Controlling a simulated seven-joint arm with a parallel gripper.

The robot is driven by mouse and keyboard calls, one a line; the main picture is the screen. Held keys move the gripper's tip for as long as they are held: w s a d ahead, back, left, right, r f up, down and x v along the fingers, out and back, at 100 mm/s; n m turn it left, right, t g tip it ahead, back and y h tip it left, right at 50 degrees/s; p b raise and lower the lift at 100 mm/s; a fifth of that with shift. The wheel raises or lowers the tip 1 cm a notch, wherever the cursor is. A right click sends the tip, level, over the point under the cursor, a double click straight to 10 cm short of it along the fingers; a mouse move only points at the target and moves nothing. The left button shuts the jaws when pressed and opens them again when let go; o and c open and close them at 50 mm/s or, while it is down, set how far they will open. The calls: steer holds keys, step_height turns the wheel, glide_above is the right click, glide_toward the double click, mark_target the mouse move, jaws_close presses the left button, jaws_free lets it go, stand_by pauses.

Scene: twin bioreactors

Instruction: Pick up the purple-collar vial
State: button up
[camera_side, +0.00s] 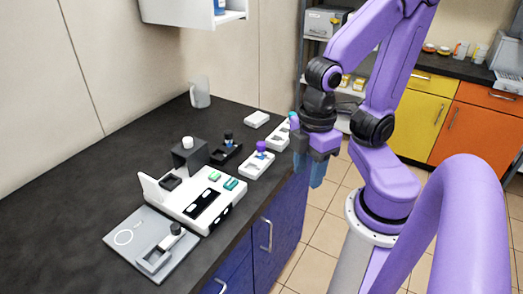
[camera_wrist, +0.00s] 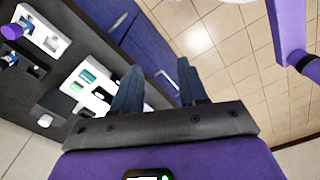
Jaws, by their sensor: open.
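The purple-collar vial (camera_side: 261,147) stands upright in a white holder (camera_side: 256,164) near the bench's front edge in the side view. In the wrist view a purple cap (camera_wrist: 12,31), apparently this vial, shows at the upper left beside the white holder (camera_wrist: 48,38). My gripper (camera_side: 311,170) is open and empty, its blue-grey fingers pointing down, past the bench's front edge and to the right of the vial. The wrist view shows the two fingers (camera_wrist: 160,84) apart, with cabinet front and floor between them.
A dark vial with a blue collar (camera_side: 228,137) stands in a black holder behind the purple one. Another white holder (camera_side: 278,137) sits close to my gripper. A white device with green buttons (camera_side: 198,198) and a grey plate (camera_side: 120,246) lie leftward. Bench is clear at far left.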

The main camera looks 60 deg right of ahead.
stand_by(0.4)
steer(key=o, duration=0.3)
steer(key=n+t+h, duration=0.3)
steer(key=n+h, duration=0.5)
steer(key=h, duration=0.5)
glide_toward(260, 151)
steer(key=x, duration=0.6)
steer(key=shift+d+r, duration=0.15)
steer(key=shift+r, duration=0.1)
steer(key=shift+x, duration=2.6)
